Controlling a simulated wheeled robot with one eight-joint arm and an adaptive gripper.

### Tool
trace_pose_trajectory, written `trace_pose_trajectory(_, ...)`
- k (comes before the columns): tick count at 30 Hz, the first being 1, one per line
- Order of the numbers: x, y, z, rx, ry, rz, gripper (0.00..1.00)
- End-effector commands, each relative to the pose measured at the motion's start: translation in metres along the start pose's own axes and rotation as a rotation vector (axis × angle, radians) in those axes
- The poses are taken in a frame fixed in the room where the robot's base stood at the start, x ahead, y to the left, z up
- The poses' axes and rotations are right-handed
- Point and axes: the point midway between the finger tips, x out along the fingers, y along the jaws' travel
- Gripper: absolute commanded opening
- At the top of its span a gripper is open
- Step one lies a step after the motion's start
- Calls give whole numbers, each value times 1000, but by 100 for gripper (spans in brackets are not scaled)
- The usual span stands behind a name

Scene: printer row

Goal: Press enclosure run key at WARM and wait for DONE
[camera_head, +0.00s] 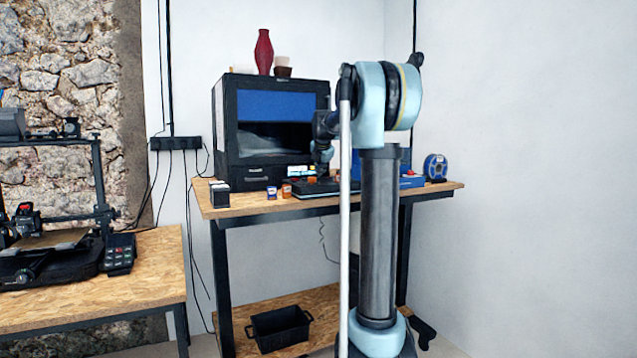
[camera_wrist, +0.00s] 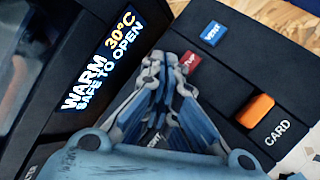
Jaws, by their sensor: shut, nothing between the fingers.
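The black enclosure (camera_head: 268,130) stands on the wooden bench in the head view. Its display (camera_wrist: 98,58) in the wrist view reads WARM, 30°C, SAFE TO OPEN. Beside it is a dark key panel (camera_wrist: 235,72) with a blue key (camera_wrist: 213,33), a red key (camera_wrist: 190,61) and an orange piece (camera_wrist: 255,110) by the word CARD. My gripper (camera_wrist: 160,75) is shut and empty over the panel, its tips close beside the red key. Whether it touches a key I cannot tell. It hides part of the panel and most of one label. The run key cannot be identified.
A red vase (camera_head: 263,52) and small pots stand on the enclosure. Small boxes (camera_head: 219,193) and a blue spool (camera_head: 435,167) are on the bench (camera_head: 240,207). A printer stands on another table (camera_head: 150,270) at left. A black crate (camera_head: 279,328) sits below.

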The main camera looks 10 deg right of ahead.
Motion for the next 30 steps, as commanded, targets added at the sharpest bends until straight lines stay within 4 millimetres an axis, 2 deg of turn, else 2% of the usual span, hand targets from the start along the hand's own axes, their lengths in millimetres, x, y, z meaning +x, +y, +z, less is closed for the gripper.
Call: trace_pose_trajectory(30,5,-4,-4,0,0,0,0)
